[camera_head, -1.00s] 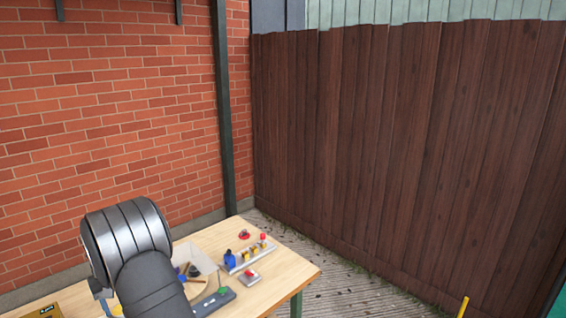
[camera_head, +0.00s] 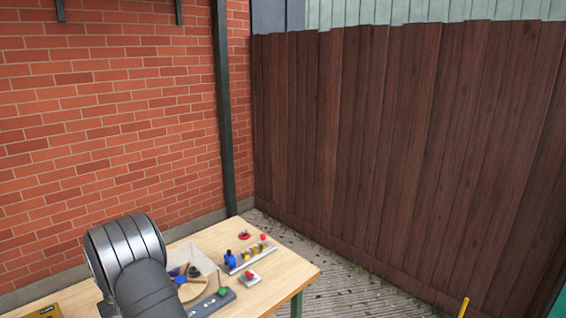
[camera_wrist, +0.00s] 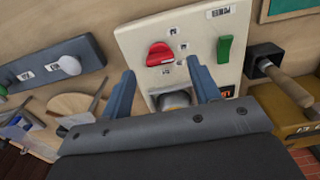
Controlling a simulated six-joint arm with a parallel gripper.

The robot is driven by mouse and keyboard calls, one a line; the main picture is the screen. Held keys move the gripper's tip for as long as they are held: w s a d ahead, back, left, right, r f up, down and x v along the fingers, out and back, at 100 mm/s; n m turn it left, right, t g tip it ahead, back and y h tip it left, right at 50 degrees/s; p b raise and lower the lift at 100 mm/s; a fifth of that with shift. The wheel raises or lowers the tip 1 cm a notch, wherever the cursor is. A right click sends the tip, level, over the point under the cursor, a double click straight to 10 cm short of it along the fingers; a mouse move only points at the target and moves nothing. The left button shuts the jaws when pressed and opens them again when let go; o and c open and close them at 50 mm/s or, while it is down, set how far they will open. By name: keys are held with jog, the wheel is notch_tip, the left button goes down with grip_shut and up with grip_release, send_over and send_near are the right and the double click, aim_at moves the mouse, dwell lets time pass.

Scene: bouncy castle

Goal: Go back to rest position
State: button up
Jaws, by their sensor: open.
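My gripper (camera_wrist: 163,78) shows in the wrist view, its two blue-grey fingers apart with nothing held between them. The fingertips point at a pale panel (camera_wrist: 140,37) with a red knob (camera_wrist: 160,54) and a green switch (camera_wrist: 224,48). A grey round part (camera_wrist: 175,100) shows between the fingers, lower on the panel; I cannot tell its distance from them. In the head view, my grey and black arm stands over the near left of the wooden table (camera_head: 285,268); the gripper itself is hidden there.
The head view shows a pale tray (camera_head: 208,266) with small items, a blue part (camera_head: 230,260), a grey bar (camera_head: 218,305) and a small plate with a red knob (camera_head: 249,278). A mallet-like tool (camera_wrist: 285,82) lies near a yellow box (camera_wrist: 292,122). A brick wall (camera_head: 110,130) stands behind.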

notch_tip(320, 180, down, 3)
jog(key=shift+f, duration=0.1)
jog(key=shift+m, duration=0.9)
jog(key=m, duration=0.5)
notch_tip(320, 180, up, 14)
jog(key=shift+f, duration=0.25)
